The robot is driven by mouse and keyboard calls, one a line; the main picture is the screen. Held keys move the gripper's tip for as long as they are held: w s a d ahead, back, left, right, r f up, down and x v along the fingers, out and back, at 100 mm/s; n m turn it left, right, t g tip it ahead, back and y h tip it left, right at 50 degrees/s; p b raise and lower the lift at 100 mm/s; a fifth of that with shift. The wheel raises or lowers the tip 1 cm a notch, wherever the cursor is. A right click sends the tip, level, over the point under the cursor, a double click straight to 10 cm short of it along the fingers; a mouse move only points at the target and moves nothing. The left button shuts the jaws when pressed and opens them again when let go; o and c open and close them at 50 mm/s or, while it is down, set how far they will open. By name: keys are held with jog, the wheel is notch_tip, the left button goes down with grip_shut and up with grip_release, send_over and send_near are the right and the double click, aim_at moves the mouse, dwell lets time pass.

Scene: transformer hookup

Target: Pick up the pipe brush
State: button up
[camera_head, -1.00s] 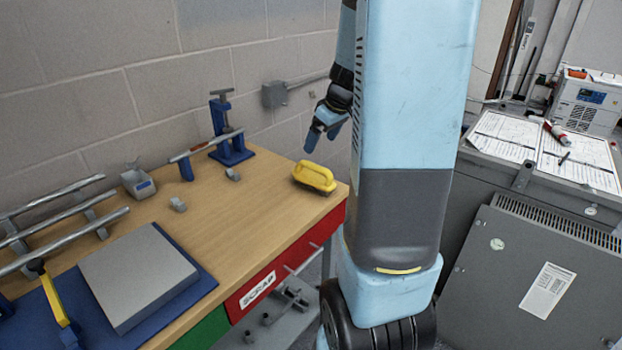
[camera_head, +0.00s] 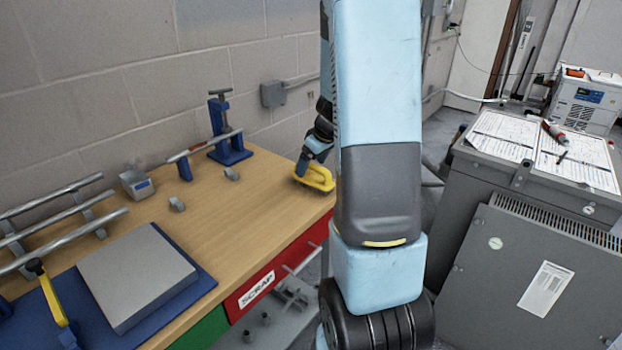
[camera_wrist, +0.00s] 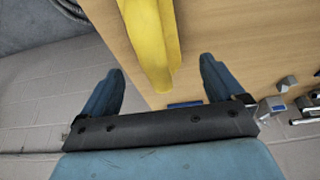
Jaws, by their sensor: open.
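In the wrist view the yellow handle (camera_wrist: 150,45) runs down from the top edge. Its near end lies between the two blue fingers of my gripper (camera_wrist: 158,85), just ahead of them. The fingers are wide apart, with a gap on each side of the handle. The bristles are hidden in the wrist view.
The wooden bench (camera_head: 215,200) carries a blue pipe vise (camera_head: 230,145), a small grey box (camera_head: 137,184), metal pipes (camera_head: 65,225) and a grey block (camera_head: 137,275). A block wall (camera_head: 130,75) stands behind. A grey cabinet (camera_head: 530,280) is at right.

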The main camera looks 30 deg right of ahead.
aim_at(309, 176)
jog(key=shift+x, duration=2.05)
jog(key=shift+d, duration=0.1)
jog(key=shift+c, duration=0.3)
jog(key=c, duration=1.1)
jog(key=shift+r, duration=0.1)
jog(key=shift+c, duration=0.2)
jog(key=shift+r, duration=0.2)
notch_tip(309, 176, up, 2)
jog(key=shift+r, duration=0.2)
jog(key=s+r, duration=1)
jog(key=s, duration=0.4)
jog(key=shift+d, duration=0.35)
